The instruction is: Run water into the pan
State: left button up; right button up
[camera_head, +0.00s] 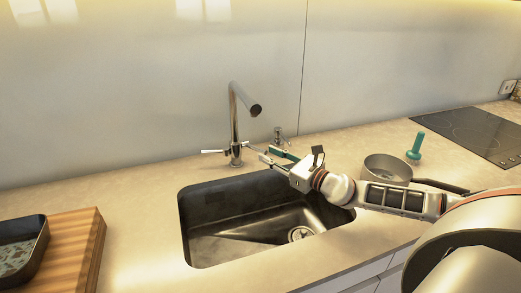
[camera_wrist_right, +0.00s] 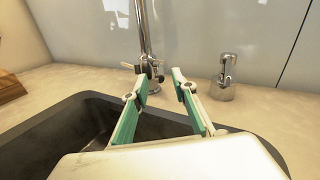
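The pan (camera_head: 377,166) is grey with a dark handle and stands on the counter right of the sink, partly hidden behind my right arm. The chrome faucet (camera_head: 234,112) stands behind the sink (camera_head: 222,215), its spout angled toward the front right; it also shows in the wrist view (camera_wrist_right: 143,30). Levers (camera_head: 212,151) stick out at its base. My right gripper (camera_head: 268,154) is over the sink's back edge, right of the faucet base. In the wrist view its green-padded fingers (camera_wrist_right: 159,80) are apart, pointing at the faucet's lever and base, with nothing held. My left gripper is not in view.
A small chrome fixture (camera_wrist_right: 225,80) stands right of the faucet. A teal-handled item (camera_head: 414,148) is by the pan, and a black cooktop (camera_head: 475,132) lies at the far right. A wooden board (camera_head: 75,240) with a dark tray (camera_head: 20,250) is at left.

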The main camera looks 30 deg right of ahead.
aim_at(261, 150)
jog(key=shift+p+x, duration=0.3)
jog(key=shift+x, duration=2)
grip_shut()
